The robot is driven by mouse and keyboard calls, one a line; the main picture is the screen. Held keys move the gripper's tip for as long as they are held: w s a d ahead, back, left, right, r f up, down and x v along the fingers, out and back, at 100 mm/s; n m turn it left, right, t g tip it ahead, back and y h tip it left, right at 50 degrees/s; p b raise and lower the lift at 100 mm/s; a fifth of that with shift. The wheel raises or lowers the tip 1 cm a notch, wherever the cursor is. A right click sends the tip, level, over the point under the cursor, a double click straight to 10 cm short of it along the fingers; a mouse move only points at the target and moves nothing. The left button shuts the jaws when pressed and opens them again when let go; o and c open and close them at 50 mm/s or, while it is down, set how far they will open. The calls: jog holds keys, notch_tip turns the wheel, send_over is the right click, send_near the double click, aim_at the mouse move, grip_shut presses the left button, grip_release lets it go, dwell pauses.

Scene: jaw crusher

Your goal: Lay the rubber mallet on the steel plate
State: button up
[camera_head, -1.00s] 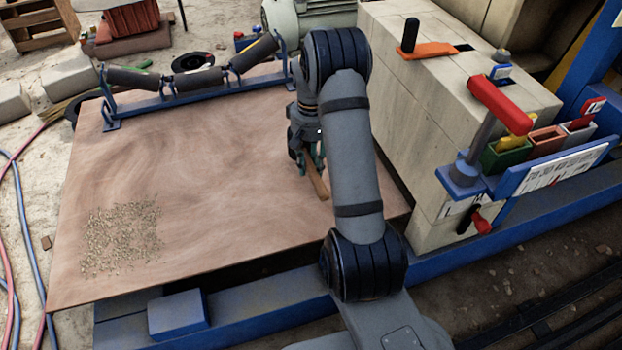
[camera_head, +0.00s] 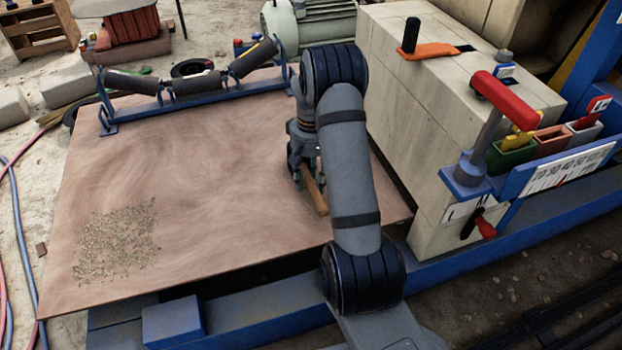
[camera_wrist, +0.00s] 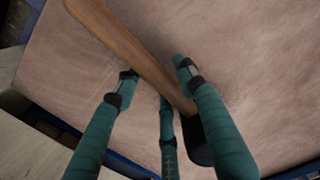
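The rubber mallet has a brown wooden handle (camera_wrist: 118,40) and a black head (camera_wrist: 196,142). The handle runs diagonally through the wrist view, with the head at its lower right, partly behind a finger. My gripper (camera_wrist: 155,75) has teal fingers on both sides of the handle and appears shut on it. In the head view my gripper (camera_head: 303,170) is over the right part of the brown plate (camera_head: 215,160), and the handle (camera_head: 314,192) shows below the fingers, with the head hidden. The mallet looks tilted over the plate; I cannot tell whether it touches.
Gravel (camera_head: 115,240) lies on the plate's left part. A blue roller frame (camera_head: 190,97) stands along its far edge. A pale block wall (camera_head: 425,120) with a red-handled lever (camera_head: 500,100) rises to the right. The plate's middle is clear.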

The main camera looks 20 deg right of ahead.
aim_at(311, 174)
jog(key=shift+o, duration=0.5)
notch_tip(311, 174, up, 12)
jog(key=p, duration=0.6)
jog(key=shift+w+r, duration=0.15)
jog(key=shift+w, duration=0.1)
